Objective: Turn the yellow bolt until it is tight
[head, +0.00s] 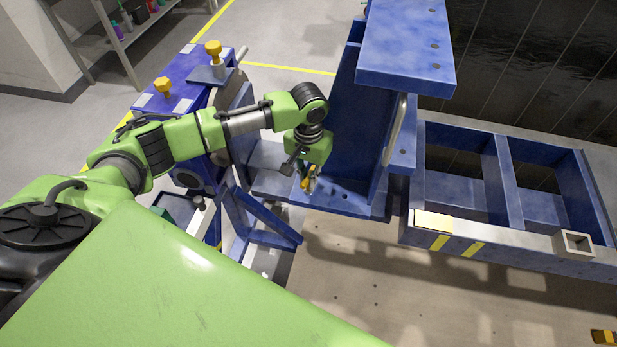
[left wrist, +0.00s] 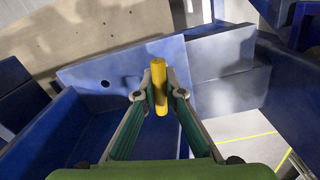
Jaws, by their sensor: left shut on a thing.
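The yellow bolt (head: 305,184) shows small and partly hidden below my left gripper (head: 311,175), low on the blue jig near its upright plate. In the left wrist view the bolt (left wrist: 159,86) is a yellow cylinder between the two fingertips of my left gripper (left wrist: 160,95). The gripper is shut on it. A flat blue plate with a round hole (left wrist: 105,84) lies behind the bolt. I cannot tell how deep the bolt sits. My right gripper is not in view.
The blue jig (head: 405,45) rises close to the right of my left gripper. A blue stand (head: 185,75) with yellow knobs (head: 213,48) is behind my left arm. A blue frame (head: 480,240) extends to the right. Open floor (head: 350,290) lies in front.

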